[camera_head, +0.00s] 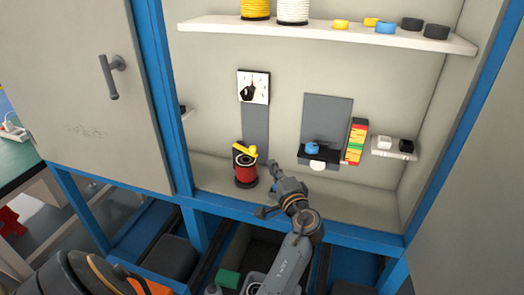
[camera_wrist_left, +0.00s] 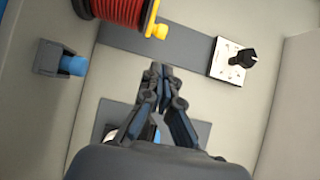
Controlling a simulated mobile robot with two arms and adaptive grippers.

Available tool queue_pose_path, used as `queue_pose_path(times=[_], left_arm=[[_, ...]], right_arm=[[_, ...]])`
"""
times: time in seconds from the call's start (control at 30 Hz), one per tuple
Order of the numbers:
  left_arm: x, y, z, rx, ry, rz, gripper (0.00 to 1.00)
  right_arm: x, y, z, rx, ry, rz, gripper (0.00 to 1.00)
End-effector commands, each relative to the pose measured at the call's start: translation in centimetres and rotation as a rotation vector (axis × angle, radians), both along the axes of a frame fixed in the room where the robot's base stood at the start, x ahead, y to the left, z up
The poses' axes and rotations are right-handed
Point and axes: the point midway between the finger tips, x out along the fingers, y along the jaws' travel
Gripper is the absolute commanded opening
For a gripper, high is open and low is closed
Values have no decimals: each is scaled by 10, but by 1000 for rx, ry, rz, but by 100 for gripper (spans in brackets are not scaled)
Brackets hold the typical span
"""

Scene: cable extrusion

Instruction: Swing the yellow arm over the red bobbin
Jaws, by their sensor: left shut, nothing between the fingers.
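The red bobbin (camera_head: 246,174) stands upright on the cabinet floor, below a grey vertical strip. The yellow arm (camera_head: 247,151) lies at the top of the bobbin and appears to reach across part of it. In the left wrist view, the red bobbin (camera_wrist_left: 118,10) is cut off at the top edge, with the yellow arm (camera_wrist_left: 157,30) at its end. My left gripper (camera_head: 274,170) is just right of the bobbin, apart from it. Its fingertips (camera_wrist_left: 160,72) are together and empty, below the yellow tip in the wrist view. My right gripper is not in view.
A dial panel (camera_head: 262,88) is on the wall above the bobbin. A black holder with a blue piece (camera_head: 312,147) and a coloured stack (camera_head: 355,142) are to the right. A small shelf (camera_head: 394,151) juts out farther right. A long shelf (camera_head: 330,33) with spools runs above.

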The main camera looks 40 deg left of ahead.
Motion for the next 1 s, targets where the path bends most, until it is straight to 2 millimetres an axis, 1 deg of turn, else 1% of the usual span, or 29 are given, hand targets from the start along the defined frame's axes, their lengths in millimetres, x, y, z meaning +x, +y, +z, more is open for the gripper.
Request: queue_pose_path(times=[0.13, 0.23, 0.5, 0.7, 0.8, 1.0], left_arm=[[2, 3, 0, 0, -1, -1, 0], [8, 12, 1, 1, -2, -1, 0], [34, 54, 1, 2, -2, -1, 0], [48, 77, 1, 0, -2, -1, 0], [51, 83, 0, -1, -2, -1, 0], [53, 85, 1, -1, -2, -2, 0]], right_arm=[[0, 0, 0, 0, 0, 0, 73], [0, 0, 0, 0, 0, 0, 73], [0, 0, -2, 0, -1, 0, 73], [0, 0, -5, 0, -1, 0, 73], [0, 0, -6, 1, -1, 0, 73], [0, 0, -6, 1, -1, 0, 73]])
